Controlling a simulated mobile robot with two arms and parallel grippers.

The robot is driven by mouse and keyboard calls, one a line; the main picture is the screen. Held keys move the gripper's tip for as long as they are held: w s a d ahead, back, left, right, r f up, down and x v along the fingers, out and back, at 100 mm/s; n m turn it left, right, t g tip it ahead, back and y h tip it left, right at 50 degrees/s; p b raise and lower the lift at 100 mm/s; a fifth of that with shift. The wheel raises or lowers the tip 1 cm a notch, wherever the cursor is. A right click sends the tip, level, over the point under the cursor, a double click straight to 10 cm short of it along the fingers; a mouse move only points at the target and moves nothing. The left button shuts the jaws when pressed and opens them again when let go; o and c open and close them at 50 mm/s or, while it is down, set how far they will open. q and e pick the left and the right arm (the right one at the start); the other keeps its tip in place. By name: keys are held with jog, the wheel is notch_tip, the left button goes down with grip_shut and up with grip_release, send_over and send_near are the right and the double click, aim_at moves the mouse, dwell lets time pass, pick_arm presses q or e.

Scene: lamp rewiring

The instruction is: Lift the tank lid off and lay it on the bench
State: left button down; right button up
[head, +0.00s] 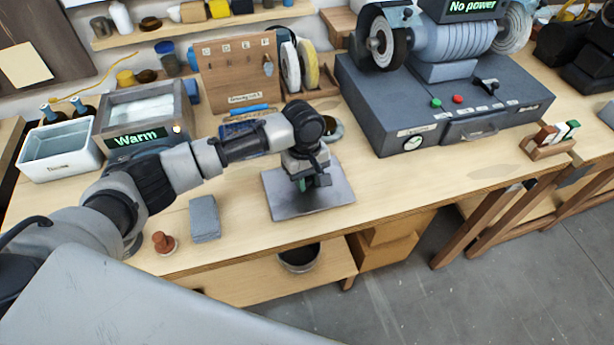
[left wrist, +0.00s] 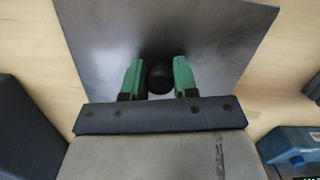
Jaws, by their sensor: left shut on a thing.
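The tank lid (head: 325,197) is a flat grey square plate with a round black knob (left wrist: 160,78). It is level at the middle of the bench (head: 235,235), near the front edge. It lies on the bench or very close above it; I cannot tell which. My left gripper (head: 308,184) points down over the lid, its green fingers (left wrist: 159,80) shut on the knob. The tank (head: 187,120), a grey box with a "Warm" display, stands uncovered at the left, a pale inside showing. My right gripper is not in view.
A white basin (head: 60,165) stands left of the tank. A grey block (head: 204,218) and a small reddish-brown knobbed piece (head: 163,243) lie left of the lid. A wooden board (head: 238,80) and a grinder on a dark base (head: 430,115) stand behind. Bench right of the lid is clear.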

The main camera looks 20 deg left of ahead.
pick_arm(q)
jog(key=c, duration=0.8)
grip_release()
jog(key=shift+f, duration=0.1)
